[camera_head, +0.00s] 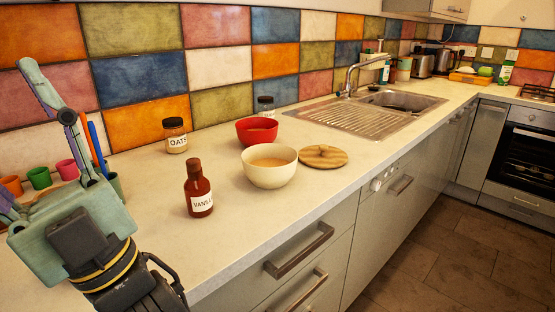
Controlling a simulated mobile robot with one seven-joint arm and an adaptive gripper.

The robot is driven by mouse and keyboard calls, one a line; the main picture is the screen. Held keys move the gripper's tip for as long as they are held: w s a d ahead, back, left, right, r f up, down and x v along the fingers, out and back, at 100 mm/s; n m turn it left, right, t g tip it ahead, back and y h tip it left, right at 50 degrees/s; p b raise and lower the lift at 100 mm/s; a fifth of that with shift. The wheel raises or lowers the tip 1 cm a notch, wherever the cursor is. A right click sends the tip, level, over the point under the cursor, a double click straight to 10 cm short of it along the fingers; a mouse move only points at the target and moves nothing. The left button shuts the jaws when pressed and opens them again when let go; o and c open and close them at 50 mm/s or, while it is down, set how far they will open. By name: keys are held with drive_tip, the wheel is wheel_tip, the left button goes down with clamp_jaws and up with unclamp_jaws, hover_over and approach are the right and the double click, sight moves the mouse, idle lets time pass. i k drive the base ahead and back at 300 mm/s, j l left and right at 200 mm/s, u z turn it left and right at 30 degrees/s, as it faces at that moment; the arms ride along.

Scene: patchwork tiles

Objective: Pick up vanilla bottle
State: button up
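The vanilla bottle (199,188) is a dark red-brown bottle with a brown cap and a white label. It stands upright on the pale countertop, in front of the oats jar and left of the cream bowl. My gripper (22,135) is at the left edge of the view, left of the bottle and apart from it. Its fingers are spread, with one reaching up and the other partly cut off by the picture edge. I see nothing held between them.
The cream bowl (270,176), wooden lid (323,156), red bowl (257,125) and oats jar (175,135) stand near the bottle. Small colored cups (39,178) are behind my gripper. The counter (255,232) is clear in front of the bottle. The sink (375,112) lies farther right.

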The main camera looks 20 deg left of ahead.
sight(197, 188)
drive_tip(key=i+l, duration=0.9)
drive_tip(key=l, duration=0.25)
drive_tip(key=i+l+u, duration=0.1)
drive_tip(key=u, duration=0.3)
drive_tip(key=l+u, duration=0.15)
drive_tip(key=u, duration=0.25)
drive_tip(key=i+l+u, duration=0.1)
drive_tip(key=u, duration=0.3)
